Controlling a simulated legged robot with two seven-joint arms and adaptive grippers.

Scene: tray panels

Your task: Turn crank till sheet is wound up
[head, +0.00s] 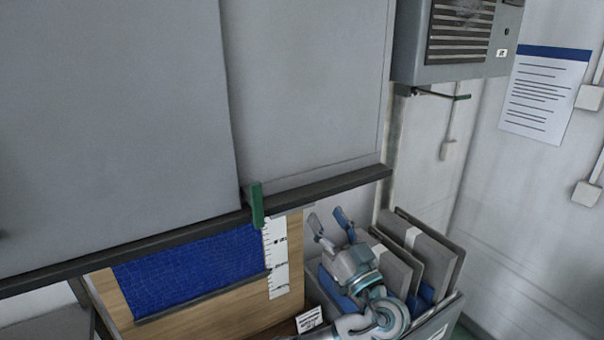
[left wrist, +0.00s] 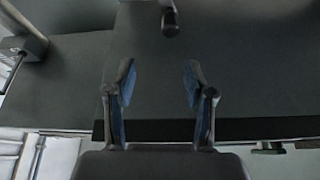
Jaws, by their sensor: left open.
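A blue sheet (head: 190,265) hangs in front of a wooden board (head: 235,305), with a dark bar along its lower edge. A white marked strip (head: 277,258) stands at its right side. A green handle (head: 257,205), possibly the crank, sticks down in front of the dark rail at the top of the strip. My left gripper (head: 327,219) is open and empty, to the right of the strip and handle, apart from both. Its two fingers also show in the left wrist view (left wrist: 161,82), with a dark rod end (left wrist: 170,22) beyond them; I cannot tell what it is. My right gripper does not show.
Grey cabinet panels (head: 120,110) with a dark lower rail (head: 330,187) hang above. A grey bin (head: 440,318) holding upright panels (head: 425,250) stands at the lower right. A vented box (head: 460,40) is on the wall, with a green-tipped rod (head: 462,97) below it.

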